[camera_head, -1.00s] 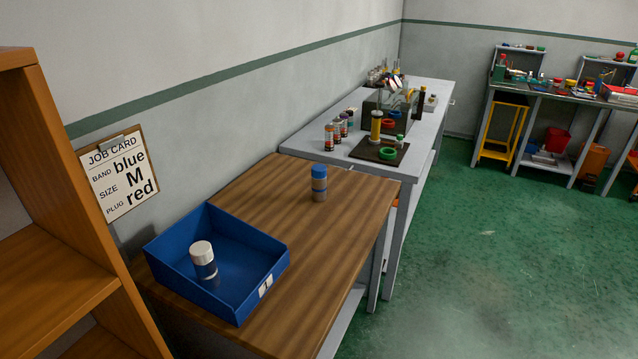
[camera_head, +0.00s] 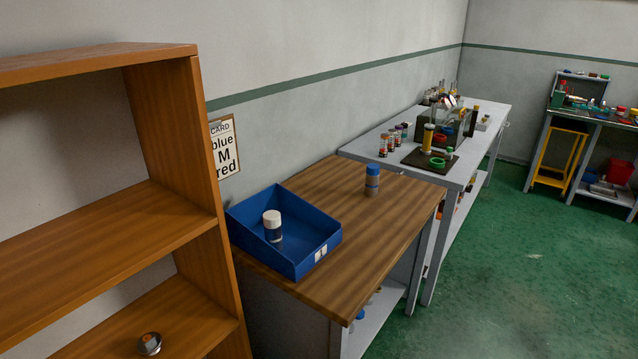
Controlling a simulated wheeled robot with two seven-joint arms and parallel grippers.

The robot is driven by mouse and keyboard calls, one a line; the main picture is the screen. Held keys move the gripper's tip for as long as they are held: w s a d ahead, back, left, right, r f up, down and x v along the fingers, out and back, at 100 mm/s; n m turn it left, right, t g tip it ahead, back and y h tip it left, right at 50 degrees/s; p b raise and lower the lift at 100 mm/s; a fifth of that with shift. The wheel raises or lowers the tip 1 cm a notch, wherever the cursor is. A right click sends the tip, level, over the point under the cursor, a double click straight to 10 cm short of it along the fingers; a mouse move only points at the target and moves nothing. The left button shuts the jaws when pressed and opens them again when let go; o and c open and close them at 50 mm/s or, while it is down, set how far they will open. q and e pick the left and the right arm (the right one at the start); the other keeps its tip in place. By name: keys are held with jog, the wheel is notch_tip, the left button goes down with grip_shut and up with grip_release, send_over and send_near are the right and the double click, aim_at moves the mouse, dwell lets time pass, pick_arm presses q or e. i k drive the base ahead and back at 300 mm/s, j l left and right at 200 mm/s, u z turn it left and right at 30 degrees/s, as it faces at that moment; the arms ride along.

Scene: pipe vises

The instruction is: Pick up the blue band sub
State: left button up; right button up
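A grey cylinder with a blue cap and blue band (camera_head: 372,180) stands upright on the brown wooden table, near its far end; it appears to be the blue band sub. The job card (camera_head: 224,150) on the wall is partly hidden by the shelf; "blue", "M" and "red" are readable. Neither of my grippers is in view.
A wooden shelf unit (camera_head: 180,225) fills the left, with a small metal part (camera_head: 150,344) on a lower board. The wooden table (camera_head: 350,275) adjoins a grey workbench (camera_head: 376,151) with tools. Green floor (camera_head: 500,290) is clear at right.

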aim_at(372, 185)
jog(key=i+l+u, duration=0.2)
jog(key=u, duration=0.25)
jog(key=i+l+u, duration=0.1)
jog(key=l+u, duration=0.3)
jog(key=i+l+u, duration=0.1)
jog(key=l+u, duration=0.2)
jog(key=u, duration=0.15)
jog(key=i+l, duration=0.1)
jog(key=l, duration=0.55)
jog(key=i+l, duration=0.1)
jog(key=l, duration=1.25)
jog(key=i+l, duration=0.15)
jog(key=l, duration=0.5)
jog(key=i+l, duration=0.1)
jog(key=l, duration=0.55)
